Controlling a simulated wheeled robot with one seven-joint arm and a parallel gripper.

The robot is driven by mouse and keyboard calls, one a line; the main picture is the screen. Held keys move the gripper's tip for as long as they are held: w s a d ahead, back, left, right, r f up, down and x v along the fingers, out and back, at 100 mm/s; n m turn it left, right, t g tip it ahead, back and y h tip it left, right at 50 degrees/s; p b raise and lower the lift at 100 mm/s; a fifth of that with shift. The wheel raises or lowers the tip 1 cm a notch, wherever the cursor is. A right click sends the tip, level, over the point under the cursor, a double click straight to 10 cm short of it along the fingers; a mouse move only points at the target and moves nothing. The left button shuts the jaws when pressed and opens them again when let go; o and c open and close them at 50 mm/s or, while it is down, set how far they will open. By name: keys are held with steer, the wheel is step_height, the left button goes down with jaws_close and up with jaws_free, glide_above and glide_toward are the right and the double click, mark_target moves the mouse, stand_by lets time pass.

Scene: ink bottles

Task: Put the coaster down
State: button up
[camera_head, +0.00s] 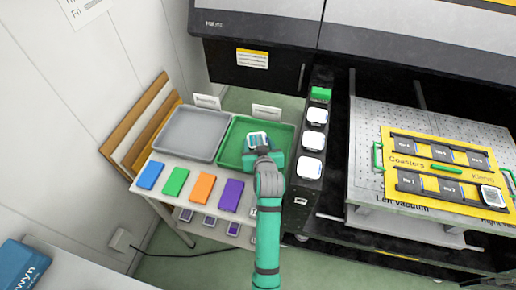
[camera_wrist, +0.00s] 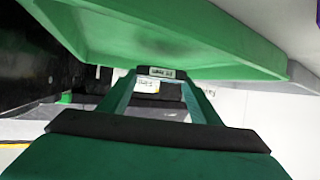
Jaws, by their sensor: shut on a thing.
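A coaster (camera_head: 258,138), a small white square with a dark teal print, is at the tip of my gripper (camera_head: 262,150). My gripper is shut on it, over the green tray (camera_head: 232,155) on the white table. I cannot tell whether the coaster touches the tray's floor. In the wrist view a small grey edge with print, likely the coaster (camera_wrist: 161,72), lies between the fingertips of my gripper (camera_wrist: 160,85). The green tray (camera_wrist: 190,40) fills the upper part of that view. Most of the coaster's face is hidden there.
A grey tray (camera_head: 193,133) stands left of the green one. Blue, green, orange and purple blocks (camera_head: 203,187) line the table front. A black column (camera_head: 301,200) with white-topped items is close on the right. A yellow coaster board (camera_head: 440,166) lies on the perforated bed further right.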

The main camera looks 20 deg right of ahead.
steer(key=shift+f, duration=1.55)
steer(key=shift+f, duration=0.15)
steer(key=o, duration=1.2)
steer(key=shift+o, duration=0.2)
steer(key=v, duration=1.2)
steer(key=shift+a, duration=0.15)
